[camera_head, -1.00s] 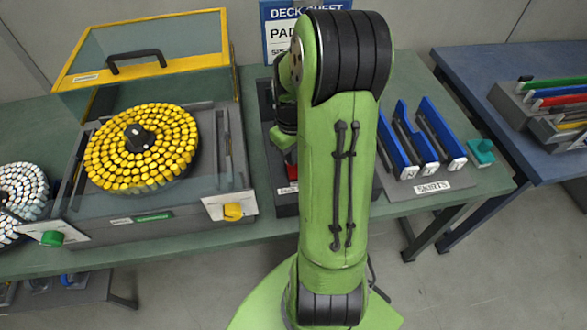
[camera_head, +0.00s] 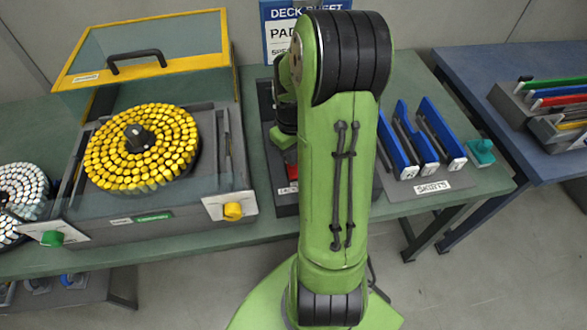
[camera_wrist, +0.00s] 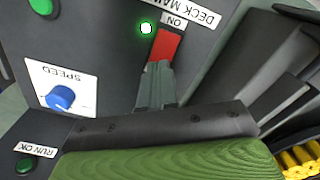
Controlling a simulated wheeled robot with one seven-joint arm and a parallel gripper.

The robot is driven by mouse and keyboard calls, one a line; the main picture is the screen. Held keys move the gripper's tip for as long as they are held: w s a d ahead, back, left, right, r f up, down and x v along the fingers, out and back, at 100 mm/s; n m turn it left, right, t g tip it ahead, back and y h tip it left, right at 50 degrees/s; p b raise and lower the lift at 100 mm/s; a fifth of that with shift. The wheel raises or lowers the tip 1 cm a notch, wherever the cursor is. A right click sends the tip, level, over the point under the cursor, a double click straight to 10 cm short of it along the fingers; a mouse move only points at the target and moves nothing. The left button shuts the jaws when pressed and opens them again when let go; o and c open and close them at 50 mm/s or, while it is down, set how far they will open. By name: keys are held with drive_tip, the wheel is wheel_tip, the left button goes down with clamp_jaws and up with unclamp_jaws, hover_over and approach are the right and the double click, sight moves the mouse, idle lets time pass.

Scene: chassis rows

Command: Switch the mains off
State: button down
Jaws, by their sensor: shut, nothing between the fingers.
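The mains switch is a red rocker (camera_wrist: 166,46) on a dark panel (camera_wrist: 105,60) in the wrist view. An "ON" label (camera_wrist: 173,21) and a lit green-white lamp (camera_wrist: 146,28) are by its upper end. A label reading "DECK MAI…" (camera_wrist: 196,12) is cut off by the frame edge. My gripper (camera_wrist: 157,72) is shut and empty, its tips at the lower end of the red rocker. I cannot tell whether they touch it. In the head view my green arm hides most of this panel and the fingertips; a bit of red (camera_head: 291,163) shows beside the arm.
In the wrist view a blue speed knob (camera_wrist: 60,98), a green "RUN OK" button (camera_wrist: 25,166) and another green button (camera_wrist: 41,6) are on the left. In the head view a lidded case with a yellow reel (camera_head: 140,147) stands left; blue racks (camera_head: 428,140) stand right.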

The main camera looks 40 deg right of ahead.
drive_tip(key=shift+f+b, duration=0.75)
drive_tip(key=shift+f, duration=0.2)
idle(0.4)
wheel_tip(320, 180, up, 7)
drive_tip(key=p, duration=0.6)
drive_tip(key=shift+r, duration=0.15)
idle(0.3)
